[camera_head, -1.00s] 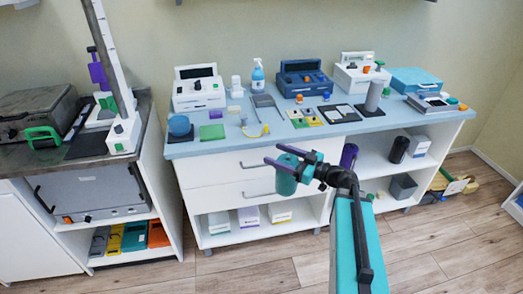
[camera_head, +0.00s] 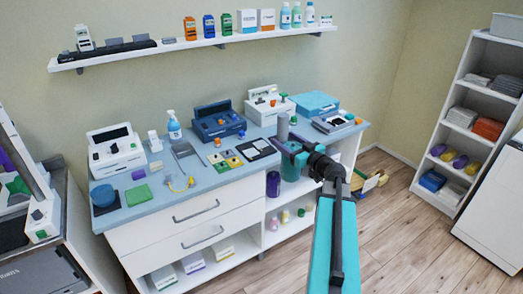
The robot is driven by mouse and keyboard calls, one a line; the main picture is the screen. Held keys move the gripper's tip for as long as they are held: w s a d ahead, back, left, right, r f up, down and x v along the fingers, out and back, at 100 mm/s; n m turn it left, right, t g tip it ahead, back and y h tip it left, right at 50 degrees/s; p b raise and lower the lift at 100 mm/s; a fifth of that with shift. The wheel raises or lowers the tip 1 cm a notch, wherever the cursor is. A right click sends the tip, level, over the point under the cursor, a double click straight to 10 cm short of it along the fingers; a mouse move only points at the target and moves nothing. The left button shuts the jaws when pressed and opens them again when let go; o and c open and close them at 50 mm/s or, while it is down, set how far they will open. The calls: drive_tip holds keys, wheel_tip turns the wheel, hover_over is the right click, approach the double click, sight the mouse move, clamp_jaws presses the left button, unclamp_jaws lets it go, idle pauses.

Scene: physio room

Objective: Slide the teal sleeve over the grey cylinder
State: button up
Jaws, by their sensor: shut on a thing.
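The teal sleeve (camera_head: 291,171) is held in my gripper (camera_head: 291,155), which is shut on it in front of the blue countertop (camera_head: 215,180). The sleeve hangs roughly upright below the fingers and is partly covered by them. The grey cylinder (camera_head: 283,124) stands upright at the counter's front, right of the middle. In the picture it is just above and slightly left of the sleeve, apart from it. Its lower part is hidden behind my gripper.
A dark flat tray (camera_head: 257,149) lies left of the cylinder. White and blue devices (camera_head: 218,122) line the counter's back. A blue box (camera_head: 312,103) stands at the back right. A wall shelf (camera_head: 190,43) hangs above. Open wooden floor (camera_head: 385,215) lies to the right.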

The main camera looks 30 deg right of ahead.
drive_tip(key=s+d+r+m+g+h+p, duration=0.1)
drive_tip(key=s+d+r+m+h+p, duration=0.1)
drive_tip(key=s+d+r, duration=0.3)
drive_tip(key=s+d+r+m+g+h+p, duration=0.1)
drive_tip(key=s+d+r+m+h+p, duration=0.2)
drive_tip(key=d, duration=1)
drive_tip(key=s+d+r+m+g+h+p, duration=0.1)
drive_tip(key=s+d+r+h+p, duration=0.3)
drive_tip(key=s+d+r, duration=0.5)
drive_tip(key=shift+s+d+r+m+h+p, duration=0.25)
drive_tip(key=shift+d+r+m+h+p, duration=0.15)
drive_tip(key=shift+m+h, duration=0.45)
